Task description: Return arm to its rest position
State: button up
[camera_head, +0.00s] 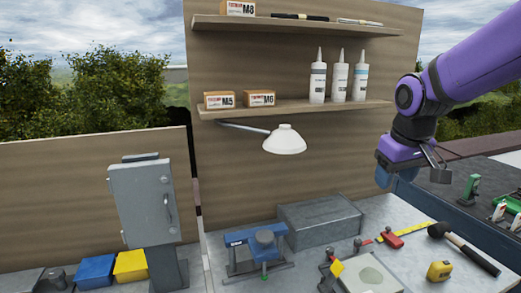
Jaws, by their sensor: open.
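My purple arm (470,70) reaches in from the upper right. My gripper (412,178) hangs at its end, right of the wooden back panel and above the workbench. It is open, with its two sides apart, and nothing shows between them. It is clear of the bench and the tools below it.
A wooden panel (230,165) carries shelves with boxes and bottles. A white lamp (284,140) sticks out below. The bench holds a grey box (320,223), a blue clamp tool (262,245), a hammer (465,248) and a yellow tape measure (440,270). A grey cabinet (143,203) stands left.

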jog(key=s+d+r+m+t, duration=0.1)
jog(key=s+r, duration=0.1)
jog(key=s, duration=0.8)
jog(key=s+d+r+m+t, duration=0.1)
jog(key=s+r, duration=0.1)
jog(key=s, duration=0.7)
jog(key=shift+s+r+m, duration=0.25)
jog(key=shift+s+m, duration=0.15)
